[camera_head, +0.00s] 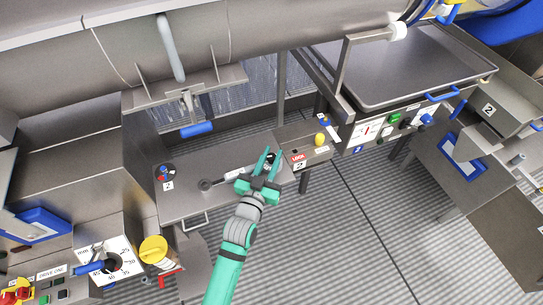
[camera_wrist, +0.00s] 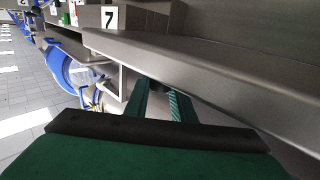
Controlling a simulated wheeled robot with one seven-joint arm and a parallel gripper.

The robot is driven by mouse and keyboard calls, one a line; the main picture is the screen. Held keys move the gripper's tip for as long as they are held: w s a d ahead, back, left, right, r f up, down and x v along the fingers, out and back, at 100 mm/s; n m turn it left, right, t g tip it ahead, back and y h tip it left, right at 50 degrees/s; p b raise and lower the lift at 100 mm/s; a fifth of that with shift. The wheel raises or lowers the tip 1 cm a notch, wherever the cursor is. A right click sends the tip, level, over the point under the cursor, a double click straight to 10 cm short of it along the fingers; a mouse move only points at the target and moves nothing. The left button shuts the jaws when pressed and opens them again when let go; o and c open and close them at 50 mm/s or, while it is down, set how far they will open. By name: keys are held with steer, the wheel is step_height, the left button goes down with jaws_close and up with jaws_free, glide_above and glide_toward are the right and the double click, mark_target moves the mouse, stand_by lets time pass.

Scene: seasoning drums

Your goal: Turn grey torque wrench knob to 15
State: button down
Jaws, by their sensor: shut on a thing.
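The torque wrench (camera_head: 228,176) lies along the grey steel bench (camera_head: 195,208) in the head view. Its dark round end is at the left, and a light label is on its shaft. My green gripper (camera_head: 269,158) is at its right end, with the fingers on either side of a small dark part, which I take to be the knob. The fingers and hand hide most of it, and no scale reading is legible. In the wrist view my fingertips (camera_wrist: 161,95) show below a steel edge, and the knob cannot be made out.
A red LOCK label (camera_head: 298,157) and a yellow knob (camera_head: 320,139) are just right of my gripper. Blue and red controls (camera_head: 164,172) stand at the bench's left end. A large numbered dial (camera_head: 112,262) and yellow knob (camera_head: 153,249) are at lower left. Open floor lies at front right.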

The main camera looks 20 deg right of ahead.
steer(key=shift+f, duration=0.25)
steer(key=c, duration=1.5)
jaws_free()
steer(key=shift+r, duration=0.1)
steer(key=v, duration=1)
steer(key=shift+s+a, duration=0.3)
